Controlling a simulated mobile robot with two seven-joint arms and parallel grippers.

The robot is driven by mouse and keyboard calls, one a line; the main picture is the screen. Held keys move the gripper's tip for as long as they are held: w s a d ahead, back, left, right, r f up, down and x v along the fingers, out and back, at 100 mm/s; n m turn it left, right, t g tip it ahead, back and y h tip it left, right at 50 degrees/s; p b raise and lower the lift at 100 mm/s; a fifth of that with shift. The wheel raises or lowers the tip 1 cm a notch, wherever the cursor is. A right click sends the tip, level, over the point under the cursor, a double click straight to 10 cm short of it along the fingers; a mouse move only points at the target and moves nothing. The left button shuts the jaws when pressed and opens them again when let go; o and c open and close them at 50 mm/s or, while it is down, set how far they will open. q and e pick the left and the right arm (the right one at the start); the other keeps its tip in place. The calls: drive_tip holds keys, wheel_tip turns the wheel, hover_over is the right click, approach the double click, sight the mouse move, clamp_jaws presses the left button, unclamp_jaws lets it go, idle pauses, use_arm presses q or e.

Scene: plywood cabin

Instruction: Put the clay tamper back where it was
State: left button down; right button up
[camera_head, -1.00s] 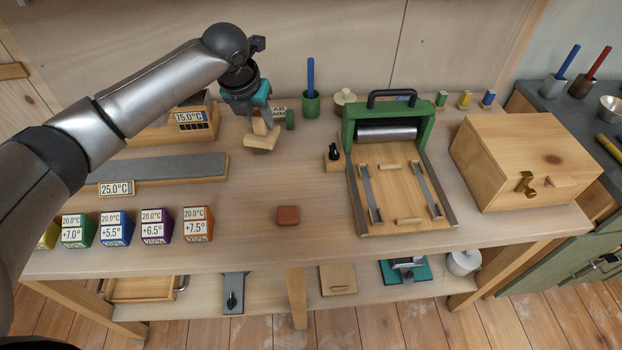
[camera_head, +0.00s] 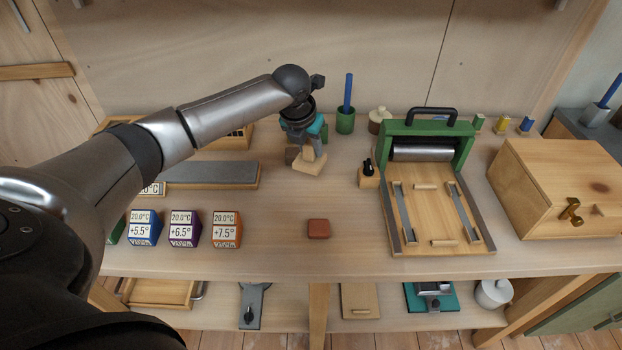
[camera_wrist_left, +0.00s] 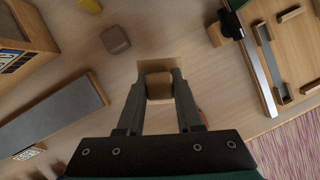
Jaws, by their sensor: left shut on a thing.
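The clay tamper is a pale wooden block with an upright grip (camera_head: 310,165). My left gripper (camera_head: 307,148) is shut on its grip, with the block below the fingers. The wrist view shows the tamper (camera_wrist_left: 158,86) between the two fingertips (camera_wrist_left: 160,84). The block is low over the worktop, behind the red-brown block (camera_head: 318,229); I cannot tell whether it touches the wood. My right gripper is not in view.
A grey slab (camera_head: 214,174) lies left of the tamper. The green roller press (camera_head: 388,160) and a small wooden stand with a black knob (camera_head: 368,180) are to the right. A brown block (camera_wrist_left: 115,40) is close behind. Coloured cubes (camera_head: 184,229) line the front left. Bare worktop lies in front.

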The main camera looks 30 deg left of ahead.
use_arm(q)
wheel_tip(320, 180, down, 9)
drive_tip(key=shift+r+b, duration=0.1)
drive_tip(key=shift+b, duration=0.75)
drive_tip(key=c, duration=0.6)
unclamp_jaws()
drive_tip(key=shift+f, duration=0.2)
drive_tip(key=shift+o, duration=0.2)
drive_tip(key=shift+r, duration=0.1)
drive_tip(key=shift+r, duration=0.2)
drive_tip(key=p+v, duration=0.3)
drive_tip(key=v, duration=0.8)
drive_tip(key=shift+s+r, duration=0.15)
drive_tip(key=shift+r, duration=0.2)
